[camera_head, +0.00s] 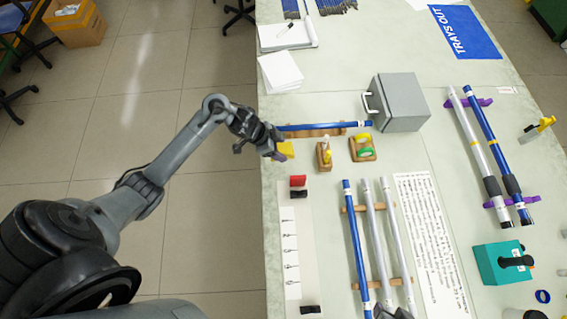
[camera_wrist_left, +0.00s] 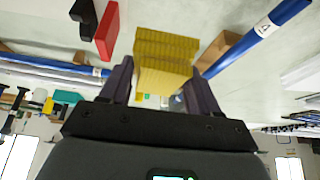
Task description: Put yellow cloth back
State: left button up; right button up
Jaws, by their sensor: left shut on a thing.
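The yellow cloth (camera_head: 287,149) is at the left edge of the table in the head view. My left gripper (camera_head: 277,153) is shut on it. In the left wrist view the yellow cloth (camera_wrist_left: 166,48) looks like a ribbed, folded block between the two dark fingers of my left gripper (camera_wrist_left: 163,85). I cannot tell whether the cloth touches the table. A dark shape at the bottom edge of the head view, by the near ends of the rods, may be part of my right gripper, but too little shows to be sure.
A blue rod (camera_head: 310,127) on a wooden rest lies just beyond the cloth, reaching a grey box (camera_head: 397,102). A small wooden holder (camera_head: 324,157) and a tape holder (camera_head: 363,149) stand to the right. A red block (camera_head: 298,181) sits on a white strip nearer me.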

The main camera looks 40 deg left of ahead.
pick_arm(q)
jog(key=b, duration=0.2)
send_over(282, 167)
jog(key=s+a, duration=0.1)
jog(key=a, duration=0.1)
jog(key=shift+m, duration=0.3)
jog(key=f, duration=0.6)
jog(key=shift+s+d+f, duration=0.15)
jog(key=shift+d+f, duration=0.05)
jog(key=shift+d, duration=0.05)
jog(key=shift+f+b, duration=0.3)
jog(key=shift+f, duration=1.95)
jog(key=shift+f, duration=0.1)
jog(key=o, duration=0.9)
jog(key=shift+o, duration=0.2)
